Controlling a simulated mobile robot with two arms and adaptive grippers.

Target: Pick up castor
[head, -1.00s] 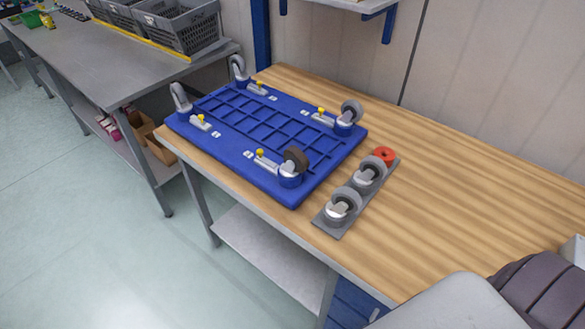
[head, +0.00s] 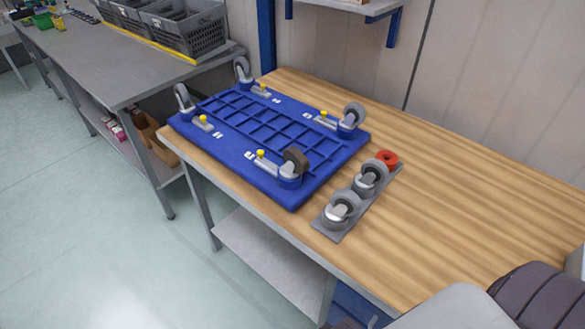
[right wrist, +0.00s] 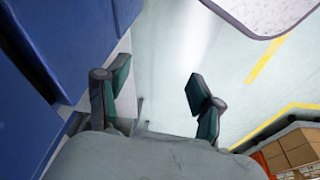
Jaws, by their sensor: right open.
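A grey plate (head: 330,236) on the wooden table carries two loose grey castors, a nearer one (head: 341,209) and a farther one (head: 370,179). A red ring-like part (head: 387,159) is at its far end. Left of it, a blue dolly (head: 240,150) lies with castors at its corners pointing up: back left (head: 243,70), left (head: 184,98), right (head: 353,116) and a dark brown-wheeled front one (head: 294,163). My right gripper (right wrist: 158,85) is open and empty in the right wrist view, over floor and away from the castors. My left gripper is out of view.
The wooden table (head: 470,190) is clear right of the plate. My arm covers the lower right corner. A grey bench (head: 100,60) with grey crates (head: 185,28) stands at the left. A wall shelf (head: 350,8) is above the table. Boxes (right wrist: 290,150) show in the wrist view.

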